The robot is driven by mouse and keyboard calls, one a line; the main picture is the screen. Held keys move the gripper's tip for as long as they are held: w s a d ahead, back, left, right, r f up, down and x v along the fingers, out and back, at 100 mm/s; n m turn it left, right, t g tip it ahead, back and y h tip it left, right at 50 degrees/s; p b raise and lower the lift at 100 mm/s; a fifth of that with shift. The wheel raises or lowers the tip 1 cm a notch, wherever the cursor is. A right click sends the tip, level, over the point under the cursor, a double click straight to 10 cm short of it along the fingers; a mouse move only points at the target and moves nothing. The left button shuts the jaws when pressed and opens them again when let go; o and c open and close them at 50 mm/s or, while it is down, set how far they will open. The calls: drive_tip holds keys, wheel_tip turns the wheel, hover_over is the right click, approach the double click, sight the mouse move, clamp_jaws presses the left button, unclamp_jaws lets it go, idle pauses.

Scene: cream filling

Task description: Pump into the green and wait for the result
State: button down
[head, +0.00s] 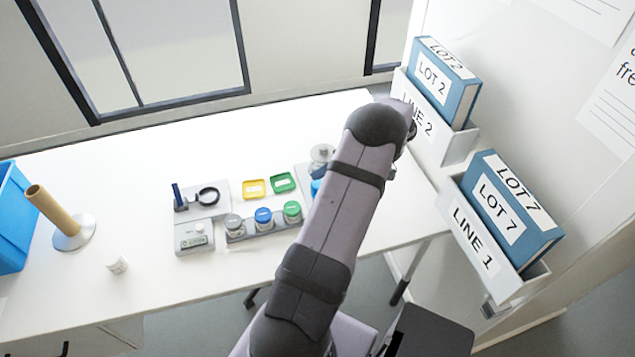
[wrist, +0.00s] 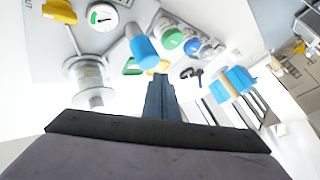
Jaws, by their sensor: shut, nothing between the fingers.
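A jar with a green lid (head: 292,208) stands in the grey rack, right of blue and grey ones. A green square tray (head: 283,182) lies behind it. In the wrist view I see the green lid (wrist: 172,38) and the green tray (wrist: 131,66). The dispenser there has a dial gauge (wrist: 102,16), a clear ribbed cylinder (wrist: 88,75) and a blue cylindrical part (wrist: 143,46). In the head view my arm partly hides the dispenser (head: 321,153). My gripper (wrist: 161,80) is shut and empty, apart from the dispenser. The arm hides it in the head view.
A blue-lidded jar (head: 263,215), a grey-lidded jar (head: 234,222) and a yellow square tray (head: 254,188) are close by. A small display unit (head: 193,240) and a black ring on a stand (head: 208,196) are left. Binders stand right.

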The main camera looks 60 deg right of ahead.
sight(316, 183)
drive_tip(key=shift+f, duration=0.15)
drive_tip(key=shift+f+b, duration=0.3)
drive_tip(key=shift+b, duration=0.3)
drive_tip(key=shift+f+b, duration=1.1)
drive_tip(key=shift+f, duration=0.1)
idle(1.4)
drive_tip(key=shift+r, duration=0.15)
drive_tip(key=shift+r+p, duration=0.55)
drive_tip(key=shift+r, duration=1)
wheel_tip(316, 183, up, 6)
drive_tip(key=shift+p, duration=1.2)
